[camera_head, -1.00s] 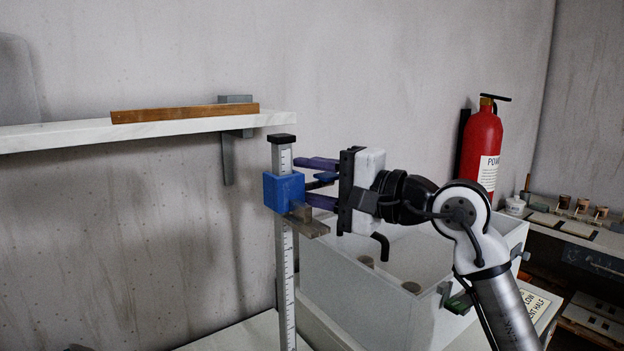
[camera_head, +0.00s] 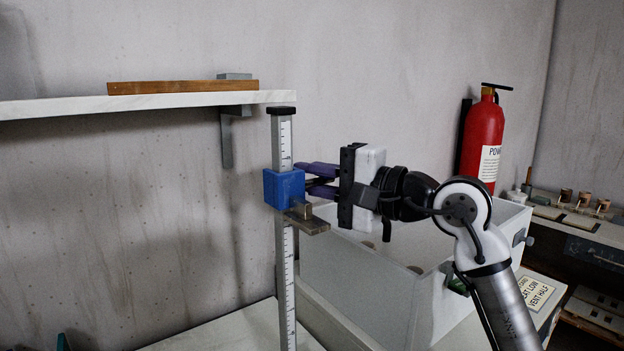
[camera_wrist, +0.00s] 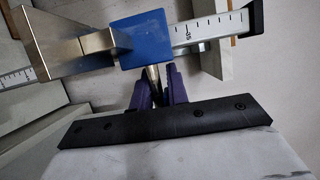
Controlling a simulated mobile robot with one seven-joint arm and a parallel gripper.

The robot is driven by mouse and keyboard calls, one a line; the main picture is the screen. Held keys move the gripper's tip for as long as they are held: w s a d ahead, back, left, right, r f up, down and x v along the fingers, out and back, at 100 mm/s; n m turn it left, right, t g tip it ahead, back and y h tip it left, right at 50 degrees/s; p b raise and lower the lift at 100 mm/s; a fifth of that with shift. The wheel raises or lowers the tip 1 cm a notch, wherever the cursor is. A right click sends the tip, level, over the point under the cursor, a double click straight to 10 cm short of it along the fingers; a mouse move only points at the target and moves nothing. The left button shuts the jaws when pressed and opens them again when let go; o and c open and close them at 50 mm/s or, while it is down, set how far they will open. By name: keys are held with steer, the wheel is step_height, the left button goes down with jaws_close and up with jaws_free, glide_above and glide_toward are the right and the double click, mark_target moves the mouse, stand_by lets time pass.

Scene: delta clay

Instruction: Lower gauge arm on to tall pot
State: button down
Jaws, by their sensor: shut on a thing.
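The height gauge has an upright metal post (camera_head: 287,290) with a ruler scale and a dark cap. A blue slider block (camera_head: 284,188) sits around the post, well below the cap. A flat metal gauge arm (camera_head: 308,224) juts from the block's lower front; it also shows in the wrist view (camera_wrist: 60,50). My gripper (camera_head: 308,181) is at the block's right side. In the wrist view its purple fingers (camera_wrist: 158,88) are shut on a small metal peg (camera_wrist: 152,73) that sticks out of the block. I cannot make out a tall pot; the post's foot is out of view.
A white shelf (camera_head: 60,109) with a wooden strip (camera_head: 183,87) is on the wall to the left. A large pale open bin (camera_head: 360,283) stands behind and right of the post. A red fire extinguisher (camera_head: 482,140) hangs on the right. A pale tabletop (camera_head: 230,332) lies below.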

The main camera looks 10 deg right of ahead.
mark_target(312, 215)
step_height(312, 215, down, 6)
steer(key=b, duration=0.5)
steer(key=shift+r, duration=0.1)
steer(key=c, duration=1.4)
jaws_free()
steer(key=shift+o, duration=0.2)
steer(key=b+v, duration=0.2)
steer(key=v, duration=1.2)
steer(key=shift+a, duration=0.1)
